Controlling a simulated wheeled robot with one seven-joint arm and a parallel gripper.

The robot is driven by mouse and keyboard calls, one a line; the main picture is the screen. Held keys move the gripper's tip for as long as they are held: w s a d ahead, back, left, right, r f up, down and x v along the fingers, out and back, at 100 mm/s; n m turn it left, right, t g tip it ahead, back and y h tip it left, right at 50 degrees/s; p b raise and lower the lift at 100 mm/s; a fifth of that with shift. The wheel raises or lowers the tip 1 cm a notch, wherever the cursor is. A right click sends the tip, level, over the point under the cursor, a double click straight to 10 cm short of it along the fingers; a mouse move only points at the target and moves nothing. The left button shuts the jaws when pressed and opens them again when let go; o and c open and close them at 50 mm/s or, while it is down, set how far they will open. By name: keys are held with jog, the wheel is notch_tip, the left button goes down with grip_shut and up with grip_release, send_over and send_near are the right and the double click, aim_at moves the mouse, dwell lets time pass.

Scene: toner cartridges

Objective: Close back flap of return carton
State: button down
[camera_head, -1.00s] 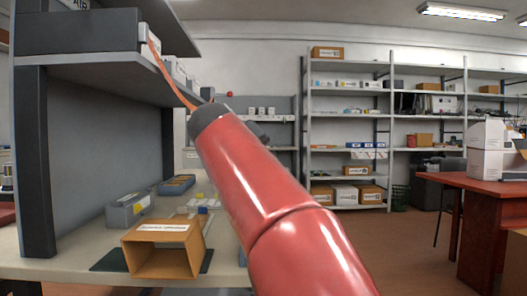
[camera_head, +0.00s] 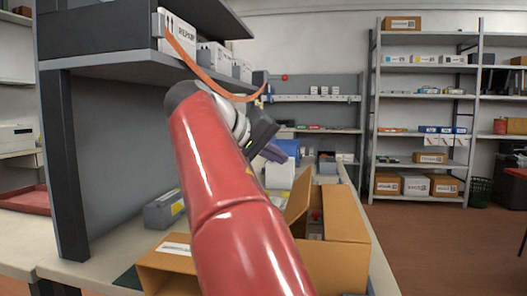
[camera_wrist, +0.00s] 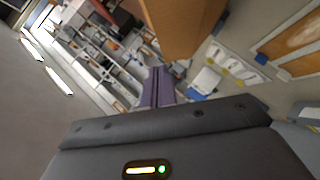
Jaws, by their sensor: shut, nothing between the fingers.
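The brown return carton (camera_head: 338,262) stands on the bench at the lower middle of the head view, partly hidden behind my red arm. One flap (camera_head: 299,196) stands up tilted at its left side. A gap beside this flap shows a dark inside with a small red item; I cannot tell which flap is the back one. My gripper (camera_head: 273,152) is shut and empty, above and left of the raised flap. In the wrist view its purple fingers (camera_wrist: 155,86) are together, just beside a large brown cardboard panel (camera_wrist: 185,28). I cannot tell whether they touch.
A second open box (camera_head: 172,262) with a white label lies at the lower left. A grey bin (camera_head: 163,208) stands behind it. A shelf (camera_head: 125,68) with white boxes and a dark post (camera_head: 65,165) are at left. An orange strap (camera_head: 215,85) hangs near my arm.

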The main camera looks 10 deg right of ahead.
aim_at(310, 178)
jog(key=d+f, duration=0.1)
jog(key=d, duration=0.1)
jog(key=w+d+f+b, duration=0.1)
jog(key=f, duration=0.1)
jog(key=shift+d, duration=0.35)
jog(key=shift+s+d+f+b, duration=0.2)
jog(key=shift+d+f+b, duration=0.3)
jog(key=shift+d, duration=0.15)
jog(key=shift+d, duration=0.1)
jog(key=d+m+y, duration=0.1)
jog(key=d+f+y+b, duration=0.1)
jog(key=shift+s+d+m+y, duration=0.15)
jog(key=shift+s+m+y, duration=0.25)
jog(key=shift+s+d+f+m+t+y+b, duration=0.15)
jog(key=shift+d+f+m+y+b, duration=0.2)
jog(key=shift+y, duration=0.3)
jog(key=shift+s+d+f+m+t+y+b, duration=0.1)
jog(key=shift+d+f+m+t+y, duration=0.15)
jog(key=shift+f+y, duration=0.3)
jog(key=shift+s+d+f+m+t+y+b, duration=0.1)
jog(key=shift+d+f+m+y+b, duration=0.2)
jog(key=shift+y, duration=0.4)
jog(key=shift+f, duration=0.1)
